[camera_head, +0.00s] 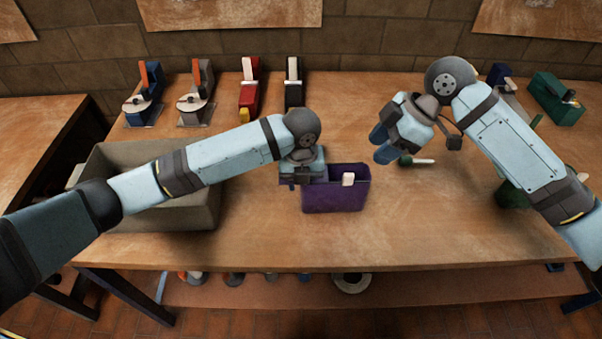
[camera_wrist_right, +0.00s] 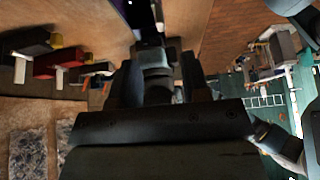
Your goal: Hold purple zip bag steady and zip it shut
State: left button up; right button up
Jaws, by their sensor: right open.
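The purple zip bag (camera_head: 335,198) stands upright near the front middle of the table in the head view. A small white piece (camera_head: 348,179) shows at its top edge. My left gripper (camera_head: 300,180) is at the bag's left end and covers that corner; its fingertips are hidden, so I cannot tell whether it grips the bag. My right gripper (camera_head: 384,146) is open and empty, held above the table to the right of and behind the bag.
A grey bin (camera_head: 190,215) stands at the left under my left arm. Tape dispensers (camera_head: 142,105) and red and black tools (camera_head: 249,95) line the back. A green-and-white tool (camera_head: 422,161) lies right of the bag. A green dispenser (camera_head: 556,98) stands back right.

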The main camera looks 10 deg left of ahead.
pick_arm(q)
grip_shut()
pick_arm(e)
jog(key=shift+o, duration=0.8)
jog(key=m+t+h, duration=0.1)
jog(key=m+h, duration=0.5)
jog(key=m, duration=1.1)
send_near(349, 174)
jog(key=shift+m, duration=0.3)
notch_tip(349, 174, down, 11)
jog(key=shift+s+d+r, duration=0.15)
